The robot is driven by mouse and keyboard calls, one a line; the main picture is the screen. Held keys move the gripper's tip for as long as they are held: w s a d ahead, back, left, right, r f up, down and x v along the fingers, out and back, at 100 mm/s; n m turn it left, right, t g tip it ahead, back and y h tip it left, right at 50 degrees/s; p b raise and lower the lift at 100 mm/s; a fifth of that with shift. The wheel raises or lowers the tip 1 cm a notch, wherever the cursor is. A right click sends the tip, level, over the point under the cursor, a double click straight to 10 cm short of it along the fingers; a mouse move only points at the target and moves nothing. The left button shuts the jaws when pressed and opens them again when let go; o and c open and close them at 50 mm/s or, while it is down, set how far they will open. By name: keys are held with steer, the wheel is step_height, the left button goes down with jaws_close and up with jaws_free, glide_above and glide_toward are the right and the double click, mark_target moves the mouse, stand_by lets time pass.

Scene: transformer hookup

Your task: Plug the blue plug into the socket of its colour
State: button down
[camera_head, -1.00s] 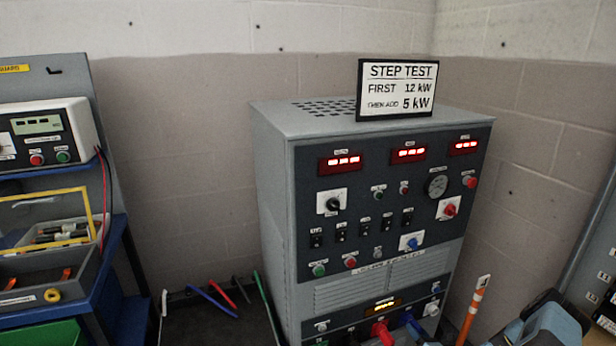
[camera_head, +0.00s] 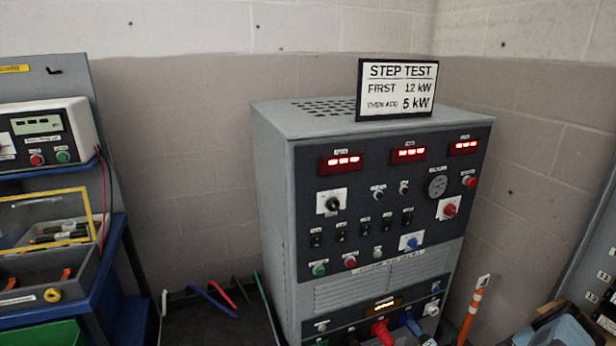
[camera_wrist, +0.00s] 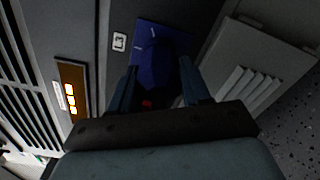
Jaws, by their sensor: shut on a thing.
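In the wrist view my gripper (camera_wrist: 160,82) is shut on the dark blue plug (camera_wrist: 155,65), one finger on each side of it. The plug lies in front of a blue square socket plate (camera_wrist: 178,36) on the cabinet's lower front. The plug overlaps the plate in this view and hides its middle; I cannot tell whether it is seated in the socket. In the head view a blue shape (camera_head: 408,322) shows at the cabinet's bottom, beside a red connector (camera_head: 382,332); my gripper is not clear there.
The grey cabinet (camera_head: 375,225) carries displays, switches and knobs, with a step test sign (camera_head: 398,90) on top. An amber display (camera_wrist: 70,97) is left of the socket in the wrist view. An orange-and-white post (camera_head: 472,312) stands right of the cabinet. A blue bench (camera_head: 112,250) stands left.

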steer(key=shift+w+a+r+m, duration=0.25)
steer(key=shift+w+r+m, duration=0.15)
steer(key=shift+m, duration=0.3)
steer(key=shift+c, duration=2.2)
jaws_free()
steer(key=shift+s+f, duration=0.1)
steer(key=shift+v, duration=2.55)
steer(key=shift+f, duration=0.15)
steer(key=shift+s+d, duration=0.15)
steer(key=shift+s, duration=0.05)
steer(key=v, duration=1.3)
steer(key=shift+s, duration=0.2)
